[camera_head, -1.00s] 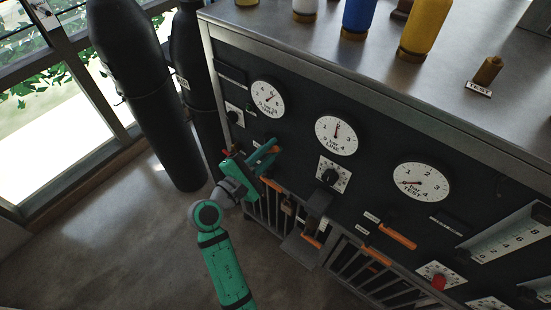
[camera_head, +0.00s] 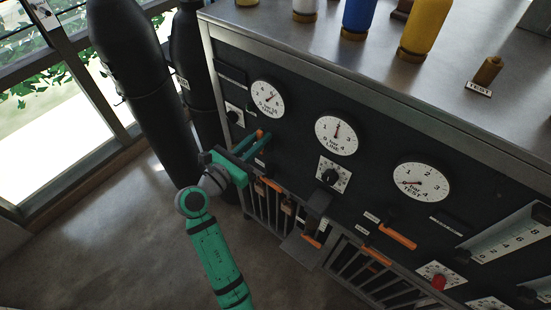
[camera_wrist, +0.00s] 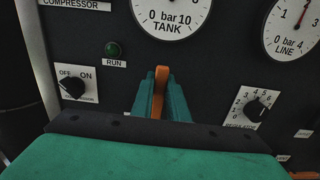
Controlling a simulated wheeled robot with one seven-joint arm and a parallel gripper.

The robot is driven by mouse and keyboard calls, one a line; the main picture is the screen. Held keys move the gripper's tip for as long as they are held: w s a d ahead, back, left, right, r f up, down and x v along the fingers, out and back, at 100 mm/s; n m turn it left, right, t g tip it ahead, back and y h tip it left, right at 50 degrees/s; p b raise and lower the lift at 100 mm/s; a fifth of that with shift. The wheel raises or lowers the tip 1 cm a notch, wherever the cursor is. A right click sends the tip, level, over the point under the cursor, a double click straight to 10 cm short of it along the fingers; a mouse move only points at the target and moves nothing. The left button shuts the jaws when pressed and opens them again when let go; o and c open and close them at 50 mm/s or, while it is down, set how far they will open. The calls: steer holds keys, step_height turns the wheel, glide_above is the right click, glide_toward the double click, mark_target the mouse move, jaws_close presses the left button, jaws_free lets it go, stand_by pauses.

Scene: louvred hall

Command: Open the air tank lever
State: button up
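The air tank lever (camera_wrist: 160,92) is an orange handle on the dark panel below the tank gauge (camera_wrist: 172,14). In the wrist view it points nearly straight up and out between the two teal fingers of my gripper (camera_wrist: 161,84). The fingers lie close along both sides of it, so my gripper is shut on the lever. In the head view my gripper (camera_head: 256,145) reaches to the panel from the left, below the tank gauge (camera_head: 267,98). Only a bit of orange shows at the fingertips there; the lever's pivot is hidden.
A compressor switch (camera_wrist: 72,87) is left of my gripper and a regulator knob (camera_wrist: 256,108) is right of it. Dark cylinders (camera_head: 145,95) stand left of the cabinet. Another orange handle (camera_head: 397,236) is farther right. Floor in front is clear.

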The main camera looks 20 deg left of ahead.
steer(key=o, duration=0.5)
steer(key=shift+f, duration=0.1)
steer(key=shift+s, duration=0.1)
steer(key=shift+v, duration=3.45)
steer(key=v, duration=1.1)
